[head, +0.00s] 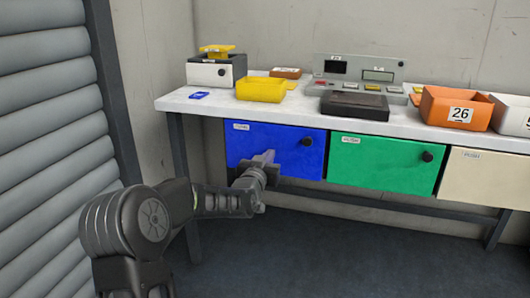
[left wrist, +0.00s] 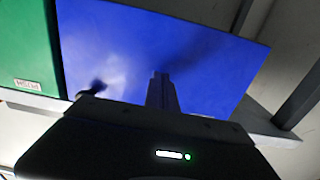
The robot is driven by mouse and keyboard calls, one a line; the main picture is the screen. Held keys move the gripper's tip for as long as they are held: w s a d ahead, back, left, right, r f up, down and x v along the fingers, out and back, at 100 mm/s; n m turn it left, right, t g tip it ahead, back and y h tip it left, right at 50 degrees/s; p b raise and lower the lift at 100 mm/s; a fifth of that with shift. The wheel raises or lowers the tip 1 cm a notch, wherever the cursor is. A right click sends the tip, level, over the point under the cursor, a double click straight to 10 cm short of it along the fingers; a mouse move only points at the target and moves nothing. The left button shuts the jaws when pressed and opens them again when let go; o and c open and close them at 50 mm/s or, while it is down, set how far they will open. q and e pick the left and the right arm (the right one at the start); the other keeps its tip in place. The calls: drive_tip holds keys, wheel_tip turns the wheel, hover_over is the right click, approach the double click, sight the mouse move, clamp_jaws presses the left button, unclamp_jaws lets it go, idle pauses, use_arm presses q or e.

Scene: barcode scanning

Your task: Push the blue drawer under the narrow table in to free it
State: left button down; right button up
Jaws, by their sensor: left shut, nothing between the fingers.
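The blue drawer (head: 285,140) hangs under the left end of the narrow table (head: 300,112). It has a small white label at its upper left and a dark round knob at its right. Its front looks closed in the head view. My left gripper (head: 265,157) is shut and empty, its fingertips in front of the lower middle of the blue front. In the left wrist view the shut fingers (left wrist: 162,78) point at the blue drawer front (left wrist: 190,40), which fills most of the view. I cannot tell whether they touch it. My right gripper is not in view.
A green drawer (head: 375,163) and a cream drawer (head: 487,172) hang to the right. The tabletop holds a yellow tray (head: 262,92), an orange bin (head: 450,107), a dark box (head: 354,105) and a grey console (head: 360,72). A grey shutter (head: 50,130) stands at left. The floor (head: 330,245) is clear.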

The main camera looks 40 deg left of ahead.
use_arm(q)
drive_tip(key=shift+w+a, duration=0.25)
drive_tip(key=shift+w, duration=0.3)
idle(0.5)
drive_tip(key=b+v, duration=0.4)
drive_tip(key=v, duration=0.9)
idle(0.3)
drive_tip(key=shift+r, duration=0.1)
idle(0.3)
